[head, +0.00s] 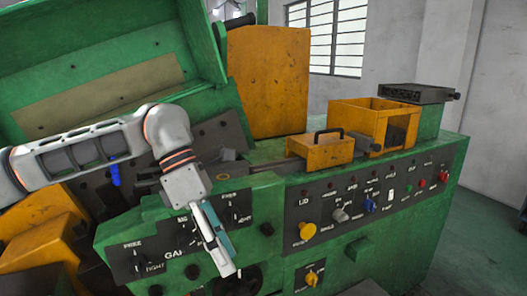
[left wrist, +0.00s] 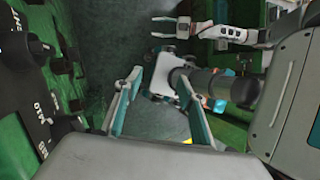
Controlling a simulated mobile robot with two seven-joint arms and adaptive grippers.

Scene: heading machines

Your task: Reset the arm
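My left arm comes in from the left in the head view and bends down at the wrist. My left gripper (head: 226,268) hangs in front of the green machine's left control panel (head: 150,262), seen nearly edge-on. In the left wrist view its two fingers stand wide apart with nothing between them, so the left gripper (left wrist: 163,88) is open and empty. My right gripper (left wrist: 157,27) shows at the top of the left wrist view, its fingers apart and empty. It is out of the head view.
The machine's right panel (head: 345,205) carries several knobs and buttons. An orange box with a handle (head: 320,152) and an open orange box (head: 362,118) sit on top. A raised green lid (head: 110,40) stands behind my left arm. Floor (head: 475,220) is clear at right.

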